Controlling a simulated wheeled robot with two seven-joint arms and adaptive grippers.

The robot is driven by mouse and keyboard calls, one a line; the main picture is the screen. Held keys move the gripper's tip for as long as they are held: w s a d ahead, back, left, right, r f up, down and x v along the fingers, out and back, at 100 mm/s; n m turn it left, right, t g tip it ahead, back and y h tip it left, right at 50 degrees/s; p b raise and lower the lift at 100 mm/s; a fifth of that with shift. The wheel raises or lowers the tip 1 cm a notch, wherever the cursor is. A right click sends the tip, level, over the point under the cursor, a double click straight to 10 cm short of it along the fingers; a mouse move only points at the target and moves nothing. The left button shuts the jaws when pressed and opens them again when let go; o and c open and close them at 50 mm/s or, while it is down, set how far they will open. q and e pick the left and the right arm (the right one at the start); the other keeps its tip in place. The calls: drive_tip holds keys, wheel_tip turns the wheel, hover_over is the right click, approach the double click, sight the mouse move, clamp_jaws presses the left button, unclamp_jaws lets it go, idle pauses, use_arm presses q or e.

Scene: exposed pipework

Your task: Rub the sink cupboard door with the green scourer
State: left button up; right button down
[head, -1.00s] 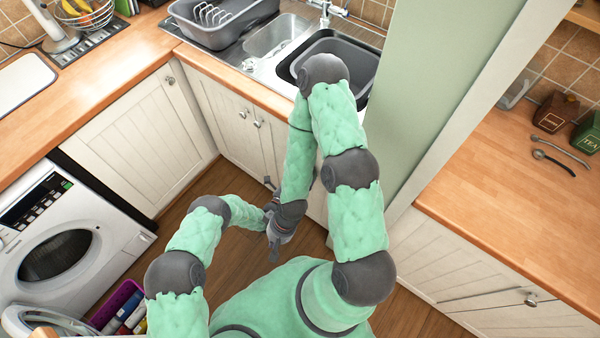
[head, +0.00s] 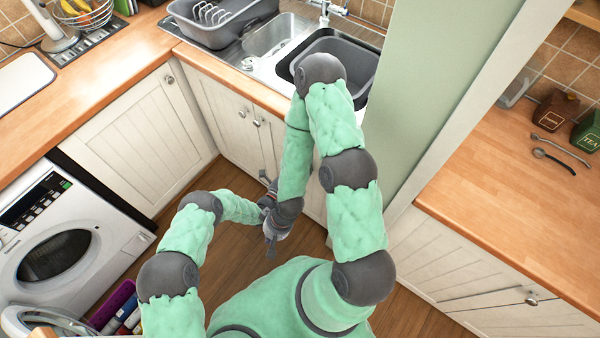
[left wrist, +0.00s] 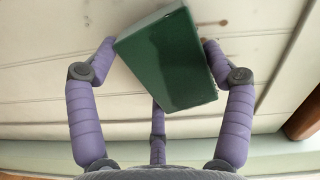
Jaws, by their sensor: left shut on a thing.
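The green scourer (left wrist: 168,58) is a dark green block in the left wrist view, tilted between the fingers of my left gripper (left wrist: 160,60). My left gripper is shut on it. Behind it is the pale planked sink cupboard door (left wrist: 45,80), with small brown spots near the top; whether the scourer touches it I cannot tell. In the head view the cream cupboard doors (head: 232,125) stand under the sink, and my left gripper (head: 268,188) is low in front of them, partly hidden by my right forearm. My right gripper (head: 271,242) hangs low beside it; its fingers are too small to read.
The sink (head: 275,38) with a grey basin (head: 330,58) is above the doors. A washing machine (head: 55,250) stands at left, with a purple crate (head: 113,305) near it. A pale green wall end (head: 425,90) stands right of the sink. Bare wooden floor lies below.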

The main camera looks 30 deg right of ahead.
use_arm(q)
drive_tip(key=shift+w+a+r, duration=0.1)
drive_tip(key=shift+w+r, duration=0.1)
drive_tip(key=shift+w, duration=0.35)
drive_tip(key=shift+w+a+b, duration=0.15)
drive_tip(key=shift+w+b, duration=0.2)
drive_tip(key=shift+w, duration=0.15)
drive_tip(key=shift+w+a+b, duration=0.3)
drive_tip(key=shift+w+b, duration=0.1)
drive_tip(key=shift+w, duration=0.25)
drive_tip(key=shift+w+a+b, duration=0.25)
drive_tip(key=shift+w+b, duration=0.1)
drive_tip(key=shift+w, duration=0.25)
